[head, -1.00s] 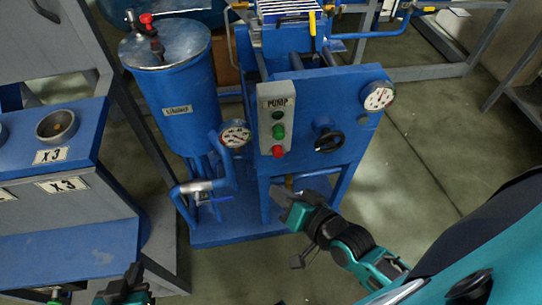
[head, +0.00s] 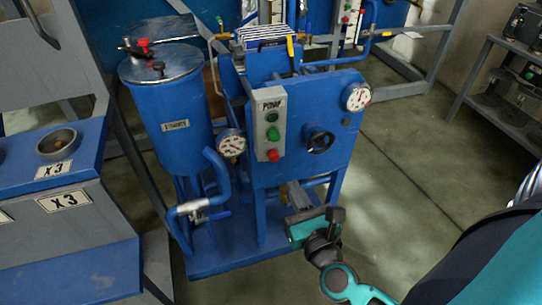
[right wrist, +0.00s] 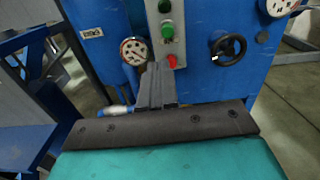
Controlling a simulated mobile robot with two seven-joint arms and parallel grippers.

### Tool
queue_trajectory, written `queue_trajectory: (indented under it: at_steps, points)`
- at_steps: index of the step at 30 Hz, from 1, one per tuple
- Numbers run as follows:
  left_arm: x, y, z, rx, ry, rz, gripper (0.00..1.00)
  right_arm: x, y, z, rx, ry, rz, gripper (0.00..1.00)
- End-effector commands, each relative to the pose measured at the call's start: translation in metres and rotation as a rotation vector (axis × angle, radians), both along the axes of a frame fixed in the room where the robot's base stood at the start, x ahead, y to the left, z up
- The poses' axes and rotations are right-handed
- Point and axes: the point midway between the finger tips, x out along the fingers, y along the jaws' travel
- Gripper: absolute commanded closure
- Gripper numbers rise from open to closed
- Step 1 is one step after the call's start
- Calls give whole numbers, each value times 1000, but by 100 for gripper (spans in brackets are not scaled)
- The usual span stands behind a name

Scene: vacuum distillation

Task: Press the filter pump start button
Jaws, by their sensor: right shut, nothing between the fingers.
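The grey pump control box (head: 266,125), labelled PUMP, is on the front of the blue filter pump unit (head: 325,95). It has a dark green round piece (head: 271,117) at the top, a bright green button (head: 272,134) in the middle and a red button (head: 273,155) at the bottom. My right gripper (head: 294,190) is shut and empty, below the box in the head view. In the right wrist view its fingers (right wrist: 157,68) point up toward the box, just left of the red button (right wrist: 172,62). The green button (right wrist: 168,30) is above and unobstructed. My left gripper is out of view.
Left of the box are a dial gauge (head: 232,143), a blue pipe and a blue filter tank (head: 175,105). Right of it are a black handwheel (head: 320,142) and another gauge (head: 357,97). The floor right of the unit is open.

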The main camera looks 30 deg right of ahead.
Motion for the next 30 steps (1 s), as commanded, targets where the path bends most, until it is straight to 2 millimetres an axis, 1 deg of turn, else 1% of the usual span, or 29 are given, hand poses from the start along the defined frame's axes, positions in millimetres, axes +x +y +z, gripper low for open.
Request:
queue_trajectory:
  at_steps: [3, 12, 16, 20, 27, 30]
  points:
    - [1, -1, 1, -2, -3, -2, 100, 0, -2, 0, 34, -7, -10, 100]
    - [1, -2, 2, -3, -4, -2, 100, 0, -2, 0, 33, -7, -9, 100]
    - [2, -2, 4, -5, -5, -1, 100, 8, -4, 1, 32, -9, -10, 100]
    - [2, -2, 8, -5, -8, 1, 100, 26, -8, 2, 32, -10, -11, 100]
    - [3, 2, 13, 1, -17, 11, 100, 73, -19, 3, 31, -9, -10, 100]
    - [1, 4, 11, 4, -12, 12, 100, 92, -24, 2, 32, -9, -9, 100]
